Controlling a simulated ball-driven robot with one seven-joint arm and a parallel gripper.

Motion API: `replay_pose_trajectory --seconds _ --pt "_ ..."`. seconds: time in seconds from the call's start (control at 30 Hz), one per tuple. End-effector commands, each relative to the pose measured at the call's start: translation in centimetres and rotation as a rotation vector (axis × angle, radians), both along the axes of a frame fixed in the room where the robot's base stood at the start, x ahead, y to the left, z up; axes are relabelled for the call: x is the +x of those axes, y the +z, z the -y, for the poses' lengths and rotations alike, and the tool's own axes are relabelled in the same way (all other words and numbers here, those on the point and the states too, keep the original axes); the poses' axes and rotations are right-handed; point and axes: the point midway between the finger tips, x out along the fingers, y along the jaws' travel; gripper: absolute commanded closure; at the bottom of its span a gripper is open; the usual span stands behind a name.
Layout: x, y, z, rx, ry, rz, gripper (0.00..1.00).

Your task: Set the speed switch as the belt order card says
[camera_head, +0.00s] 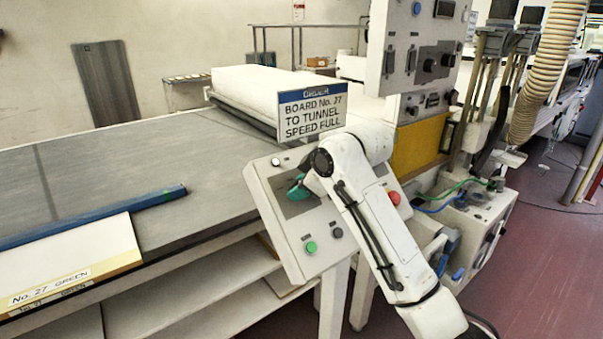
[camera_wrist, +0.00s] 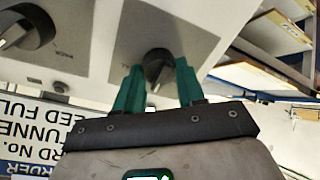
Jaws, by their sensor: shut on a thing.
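The order card (camera_head: 312,112) stands above the control panel (camera_head: 272,205) and reads "BOARD No. 27 TO TUNNEL SPEED FULL". My gripper (camera_head: 299,188) is at the upper left of the panel, and my arm covers the panel's middle. In the wrist view my gripper's green fingers (camera_wrist: 160,88) are shut on a black rotary knob (camera_wrist: 158,62). The knob's setting and labels cannot be read; in the head view the knob is hidden. A second black knob (camera_wrist: 25,30) with a pale pointer shows to the left in the wrist view.
A green button (camera_head: 311,247), a dark button (camera_head: 337,232) and a red button (camera_head: 394,198) sit on the panel near my arm. A board labelled "No. 27 GREEN" (camera_head: 90,250) lies on the grey belt (camera_head: 110,165), which is mostly clear.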

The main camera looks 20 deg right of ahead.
Motion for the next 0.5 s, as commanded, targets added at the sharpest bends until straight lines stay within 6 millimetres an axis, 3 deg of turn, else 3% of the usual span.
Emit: replay_pose_trajectory --seconds 0.5 --pt "-0.14 0.11 0.00 0.329 -0.346 -0.117 0.92"
